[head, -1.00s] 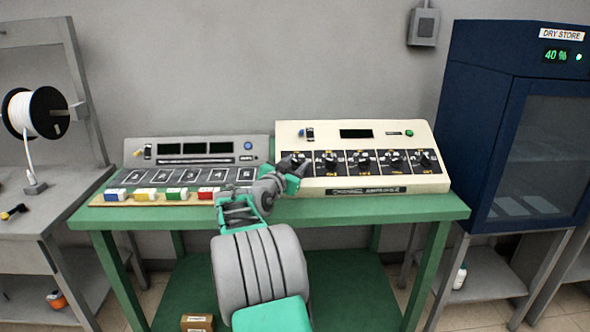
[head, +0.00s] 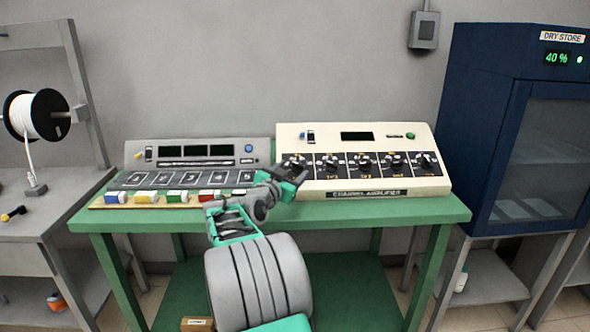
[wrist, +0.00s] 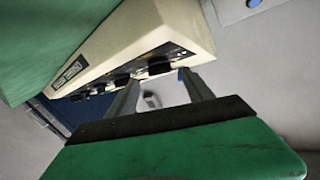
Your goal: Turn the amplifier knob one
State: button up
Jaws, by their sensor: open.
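The cream channel amplifier (head: 387,186) stands on the right of the green bench, with a row of several black knobs on a dark panel. Its leftmost knob, knob one (head: 296,163), is at the panel's left end. My gripper (head: 300,174) is open and empty, just below and in front of that knob. In the wrist view the amplifier (wrist: 165,25) appears tilted. The nearest black knob (wrist: 158,66) shows near the tips of my spread fingers (wrist: 158,80), and it looks outside the jaws. Whether a finger touches it I cannot tell.
A grey console (head: 140,158) with numbered pads stands left of the amplifier. Coloured blocks, including a yellow one (head: 146,197) and a red one (head: 208,195), line its front. A blue dry-store cabinet (head: 487,130) stands at right. The bench front (head: 400,210) below the amplifier is clear.

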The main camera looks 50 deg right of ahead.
jog(key=v, duration=0.4)
jog(key=shift+a, duration=0.25)
